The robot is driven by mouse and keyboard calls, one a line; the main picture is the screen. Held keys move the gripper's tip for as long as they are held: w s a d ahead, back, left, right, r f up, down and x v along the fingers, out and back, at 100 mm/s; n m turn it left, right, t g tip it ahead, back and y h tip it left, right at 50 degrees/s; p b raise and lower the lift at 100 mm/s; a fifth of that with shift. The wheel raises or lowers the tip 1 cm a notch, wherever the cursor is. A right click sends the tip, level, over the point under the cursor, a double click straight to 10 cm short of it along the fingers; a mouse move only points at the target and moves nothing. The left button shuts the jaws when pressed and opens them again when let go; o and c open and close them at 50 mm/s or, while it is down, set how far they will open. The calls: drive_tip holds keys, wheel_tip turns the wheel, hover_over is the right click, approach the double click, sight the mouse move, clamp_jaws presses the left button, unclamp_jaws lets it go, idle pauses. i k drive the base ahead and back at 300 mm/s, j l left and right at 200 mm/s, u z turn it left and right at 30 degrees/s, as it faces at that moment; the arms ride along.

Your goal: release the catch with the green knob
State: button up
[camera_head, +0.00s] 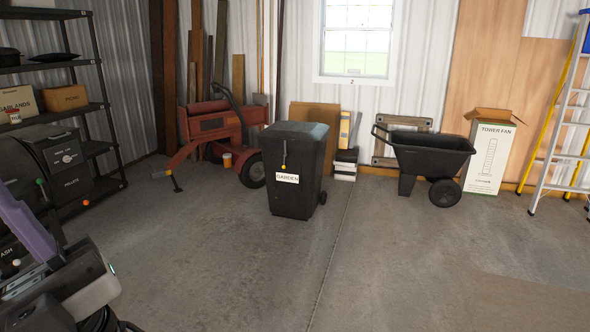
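My gripper (92,285) is at the lower left, in front of a dark unit marked PELLETS (70,170). Its fingers cannot be made out clearly, and nothing held shows. The dark unit has an orange-red knob (40,182) on a lever and a white knob (16,262) low down near an ASH label. My arm hides part of this unit.
A black bin marked GARDEN (305,150), with a yellow knob on its front, stands mid-floor. A red machine (210,125), a black wheelbarrow (430,155), a TOWER FAN box (490,155) and a ladder (560,110) line the back. Black shelving (100,105) stands left. The front floor is clear.

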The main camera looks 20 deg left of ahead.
sight(39, 181)
drive_tip(key=i+u, duration=0.35)
drive_tip(key=i, duration=0.15)
drive_tip(key=i+l+u, duration=0.1)
drive_tip(key=i+u, duration=0.95)
drive_tip(key=i+l+u, duration=0.2)
drive_tip(key=u, duration=0.15)
